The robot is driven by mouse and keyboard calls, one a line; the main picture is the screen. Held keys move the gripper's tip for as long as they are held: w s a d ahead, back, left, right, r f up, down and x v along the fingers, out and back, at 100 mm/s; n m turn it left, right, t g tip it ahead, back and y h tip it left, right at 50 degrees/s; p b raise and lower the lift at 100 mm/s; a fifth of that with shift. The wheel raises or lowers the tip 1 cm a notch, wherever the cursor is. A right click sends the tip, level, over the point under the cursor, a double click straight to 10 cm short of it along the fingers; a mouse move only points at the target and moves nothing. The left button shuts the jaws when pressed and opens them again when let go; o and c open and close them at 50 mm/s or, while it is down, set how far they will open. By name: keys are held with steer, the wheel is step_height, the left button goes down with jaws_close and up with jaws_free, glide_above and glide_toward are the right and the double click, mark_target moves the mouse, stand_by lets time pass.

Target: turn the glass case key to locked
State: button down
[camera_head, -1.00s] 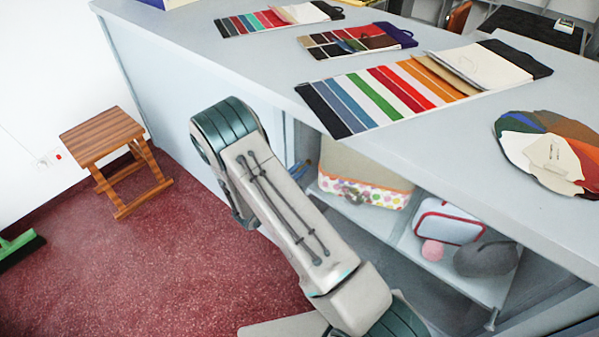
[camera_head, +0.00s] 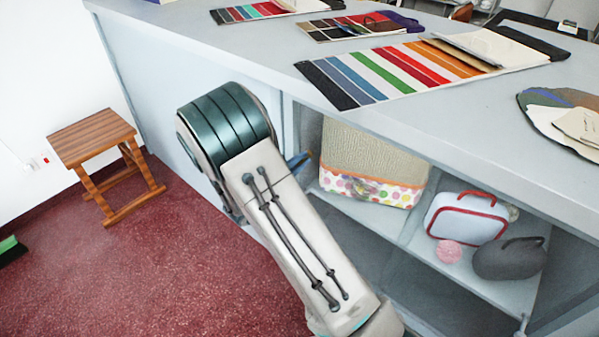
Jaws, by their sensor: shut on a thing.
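The front of the counter (camera_head: 172,110) has an open-looking bay with shelves, and I cannot tell whether glass covers it. I cannot make out a key or a lock for certain. A small metal fitting (camera_head: 521,324) shows at the bay's lower right edge, too small to identify. My arm runs from the bottom of the view up to its green-banded joint in front of the counter. My gripper is not visible; the arm hides what lies behind it. A small blue and dark object (camera_head: 299,160) shows just right of the arm, unclear in kind.
A woven bag (camera_head: 370,150), a white and red case (camera_head: 466,218), a pink ball (camera_head: 448,251) and a dark grey bag (camera_head: 510,259) sit on the shelf. Striped swatches (camera_head: 400,72) lie on the countertop. A wooden stool (camera_head: 95,137) stands at left on open red floor (camera_head: 170,270).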

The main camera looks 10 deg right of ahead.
steer(key=m+b, duration=0.4)
steer(key=b, duration=0.1)
steer(key=shift+f+b, duration=0.35)
steer(key=shift+r+m+b, duration=0.15)
steer(key=shift+m+b, duration=0.55)
steer(key=shift+b, duration=0.4)
steer(key=shift+r, duration=0.1)
steer(key=c, duration=1.6)
jaws_free()
steer(key=p+v, duration=0.2)
steer(key=v, duration=1.2)
steer(key=shift+r, duration=0.1)
